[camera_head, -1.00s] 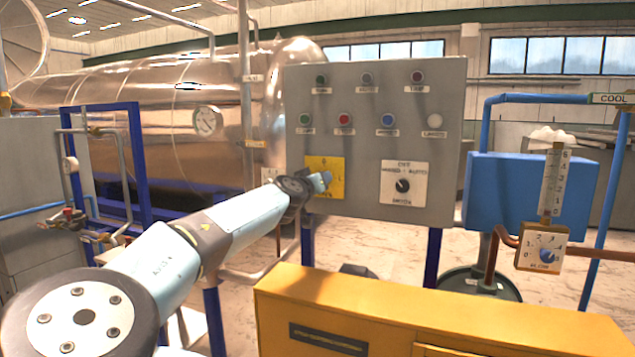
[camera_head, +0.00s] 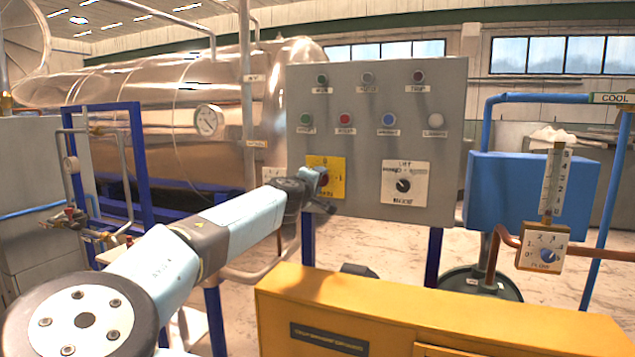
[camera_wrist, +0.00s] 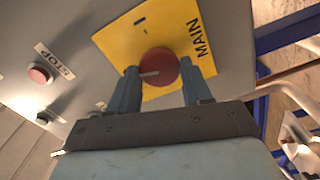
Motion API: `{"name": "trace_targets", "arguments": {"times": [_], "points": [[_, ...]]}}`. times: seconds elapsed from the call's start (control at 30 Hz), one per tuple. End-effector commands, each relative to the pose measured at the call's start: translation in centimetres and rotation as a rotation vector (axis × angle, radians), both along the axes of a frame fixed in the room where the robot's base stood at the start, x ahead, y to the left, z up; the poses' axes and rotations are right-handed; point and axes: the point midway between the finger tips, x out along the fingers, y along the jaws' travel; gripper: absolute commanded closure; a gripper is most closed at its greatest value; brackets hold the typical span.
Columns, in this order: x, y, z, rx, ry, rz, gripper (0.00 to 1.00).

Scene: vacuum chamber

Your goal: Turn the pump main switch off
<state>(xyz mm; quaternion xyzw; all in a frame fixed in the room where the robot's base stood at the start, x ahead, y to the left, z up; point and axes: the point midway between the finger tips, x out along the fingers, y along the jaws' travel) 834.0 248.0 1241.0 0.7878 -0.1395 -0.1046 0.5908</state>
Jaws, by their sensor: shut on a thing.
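The pump main switch is a red round knob with a pale pointer mark (camera_wrist: 158,68). It sits on a yellow plate marked MAIN (camera_wrist: 185,25), on the grey control panel. In the head view the yellow plate (camera_head: 338,168) is at the panel's lower left, and the knob (camera_head: 323,177) is partly hidden by my gripper. My gripper (camera_wrist: 160,80) has one finger on each side of the knob and is shut on it. In the head view my gripper (camera_head: 318,188) is at the plate's lower left.
The grey panel (camera_head: 440,160) carries several coloured buttons and a black selector (camera_head: 403,185) on a white plate, right of the main switch. A yellow cabinet (camera_head: 440,310) stands in front below. A blue box (camera_head: 490,190) with pipes is at right.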

Motion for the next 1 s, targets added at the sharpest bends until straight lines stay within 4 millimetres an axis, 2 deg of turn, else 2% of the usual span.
{"name": "trace_targets", "arguments": {"times": [0.4,1.0], "points": [[0.05,0.48,-0.28,-0.229,0.083,0.008,0.82],[0.04,0.56,-0.43,-0.284,0.105,0.010,0.82]]}}
